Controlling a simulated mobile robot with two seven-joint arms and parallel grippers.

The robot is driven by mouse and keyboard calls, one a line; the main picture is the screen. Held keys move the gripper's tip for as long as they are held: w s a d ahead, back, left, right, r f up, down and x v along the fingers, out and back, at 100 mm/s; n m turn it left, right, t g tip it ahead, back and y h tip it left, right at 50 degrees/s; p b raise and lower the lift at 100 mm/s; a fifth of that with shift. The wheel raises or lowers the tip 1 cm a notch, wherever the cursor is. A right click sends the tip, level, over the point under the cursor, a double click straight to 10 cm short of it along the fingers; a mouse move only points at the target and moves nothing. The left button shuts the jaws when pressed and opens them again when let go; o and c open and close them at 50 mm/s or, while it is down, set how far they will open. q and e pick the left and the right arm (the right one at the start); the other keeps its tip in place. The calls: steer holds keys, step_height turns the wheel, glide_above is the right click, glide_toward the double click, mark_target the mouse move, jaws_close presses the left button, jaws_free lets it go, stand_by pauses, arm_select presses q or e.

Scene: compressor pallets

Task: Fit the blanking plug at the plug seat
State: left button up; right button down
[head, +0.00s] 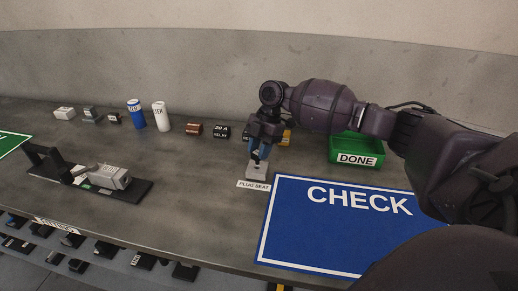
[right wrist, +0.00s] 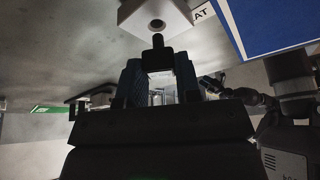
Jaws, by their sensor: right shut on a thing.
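My right gripper (head: 260,153) is over the plug seat (head: 256,171), a light grey block on the bench behind the "PLUG SEAT" label. In the right wrist view the fingers (right wrist: 160,84) are shut on the blanking plug (right wrist: 158,55), a small black piece with a narrow tip. The tip points at the round hole in the seat's face (right wrist: 143,14). The tip sits close to the hole's edge in that view; whether it touches, I cannot tell. The hole itself shows open. In the head view the fingers hide the plug. My left gripper is not clearly in view.
A blue CHECK mat (head: 330,235) lies right of the seat. A green DONE bin (head: 345,148) stands behind the mat. Relays and two canisters (head: 160,116) stand at the back. A dark fixture (head: 125,193) is at left.

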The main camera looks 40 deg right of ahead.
stand_by(0.7)
stand_by(0.4)
stand_by(0.3)
stand_by(0.3)
stand_by(0.4)
steer(key=shift+f, duration=0.75)
steer(key=shift+f, duration=0.9)
steer(key=c, duration=0.7)
jaws_free()
steer(key=shift+c, duration=0.2)
